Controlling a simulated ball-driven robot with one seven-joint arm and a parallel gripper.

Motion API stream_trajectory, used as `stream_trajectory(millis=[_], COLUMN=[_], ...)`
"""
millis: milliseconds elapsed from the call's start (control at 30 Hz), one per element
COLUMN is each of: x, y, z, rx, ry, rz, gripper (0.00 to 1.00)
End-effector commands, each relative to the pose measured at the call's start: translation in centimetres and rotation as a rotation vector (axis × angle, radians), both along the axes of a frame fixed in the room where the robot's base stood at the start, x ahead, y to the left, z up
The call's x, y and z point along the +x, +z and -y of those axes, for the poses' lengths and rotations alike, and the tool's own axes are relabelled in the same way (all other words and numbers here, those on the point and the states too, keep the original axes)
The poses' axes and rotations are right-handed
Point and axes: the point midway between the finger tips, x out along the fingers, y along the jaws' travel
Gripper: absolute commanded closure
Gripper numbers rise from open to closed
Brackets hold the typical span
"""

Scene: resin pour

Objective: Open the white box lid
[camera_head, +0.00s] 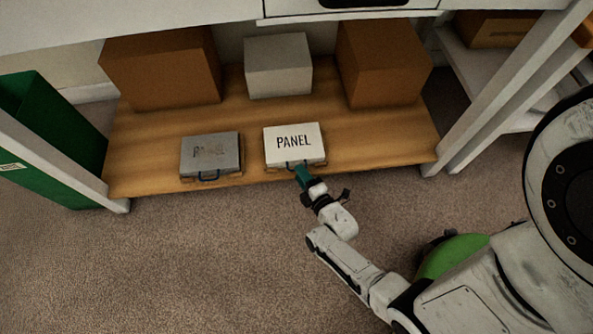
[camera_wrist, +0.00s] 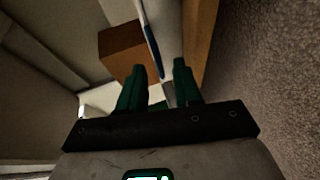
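The white box (camera_head: 292,141) with "PANEL" on its lid sits at the front edge of the low wooden shelf in the head view. Its lid is down, and a dark handle (camera_head: 284,166) shows at its front. My gripper (camera_head: 302,173) is at the front of the box, by the right part of the handle. In the wrist view, the two green fingers of my gripper (camera_wrist: 159,67) stand apart. A dark blue bar, apparently the handle (camera_wrist: 149,40), reaches down between the fingertips. I cannot tell whether the fingers touch it.
Two brown boxes (camera_head: 165,72) (camera_head: 385,65) and a pale box (camera_head: 279,68) stand behind. A green bin (camera_head: 45,135) is at left. The carpet in front is clear.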

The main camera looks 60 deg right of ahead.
Motion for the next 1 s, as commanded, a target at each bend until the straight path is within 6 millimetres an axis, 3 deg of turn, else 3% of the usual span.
stream_trajectory(millis=[200,600,1000], x=[2.3,2.9,2.8], y=[-0.7,-0.7,-0.7], z=[1.3,1.6,1.6], rx=[0.0,0.0,0.001], ry=[0.0,0.0,0.0], rz=[0.0,-0.001,-0.002], gripper=[0.66,0.66,1.0])
